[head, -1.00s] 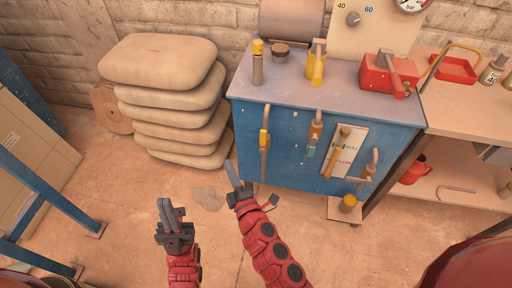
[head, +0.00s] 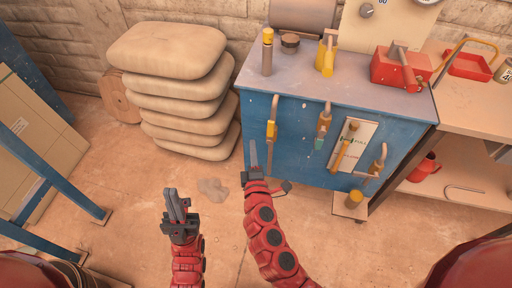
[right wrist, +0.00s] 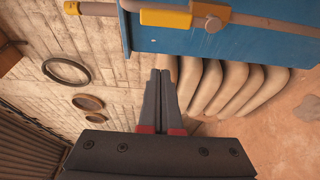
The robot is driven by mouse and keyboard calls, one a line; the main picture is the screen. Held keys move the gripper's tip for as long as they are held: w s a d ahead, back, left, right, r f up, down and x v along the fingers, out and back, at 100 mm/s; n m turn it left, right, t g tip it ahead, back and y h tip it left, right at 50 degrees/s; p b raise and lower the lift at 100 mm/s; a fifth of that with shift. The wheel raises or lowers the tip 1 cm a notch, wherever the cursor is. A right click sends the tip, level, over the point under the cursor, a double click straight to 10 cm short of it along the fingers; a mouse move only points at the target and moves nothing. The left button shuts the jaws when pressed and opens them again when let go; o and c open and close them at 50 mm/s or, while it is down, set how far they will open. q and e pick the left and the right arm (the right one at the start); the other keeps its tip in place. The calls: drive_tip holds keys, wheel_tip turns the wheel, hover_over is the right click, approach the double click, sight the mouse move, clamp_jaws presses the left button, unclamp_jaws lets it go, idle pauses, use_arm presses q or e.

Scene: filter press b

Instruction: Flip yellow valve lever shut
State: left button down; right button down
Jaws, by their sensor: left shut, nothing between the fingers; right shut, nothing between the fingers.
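The blue cabinet (head: 300,160) has several pipes with yellow or orange fittings on its front. The leftmost pipe carries a yellow valve piece (head: 271,129), which also shows at the top of the right wrist view (right wrist: 166,17). A long yellow-brown lever (head: 345,148) lies slanted over a white label plate (head: 363,143). I cannot tell which of these the task means. My right gripper (head: 253,151) is shut and empty, just left of the leftmost pipe, apart from it; its fingers show in the right wrist view (right wrist: 162,82). My left gripper (head: 174,198) is shut and empty, over the floor farther left.
Stacked sacks (head: 170,50) stand left of the cabinet. On its top are a yellow fitting (head: 326,56) and a red box (head: 394,70). A wooden bench (head: 465,105) adjoins at right, and a blue frame (head: 45,175) stands at left. The floor in front is open.

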sight(270, 132)
drive_tip(key=w+d+p, duration=0.1)
drive_tip(key=w+d, duration=0.2)
drive_tip(key=w, duration=0.3)
drive_tip(key=shift+d+p, duration=0.2)
drive_tip(key=shift+p, duration=0.2)
drive_tip(key=shift+w, duration=0.1)
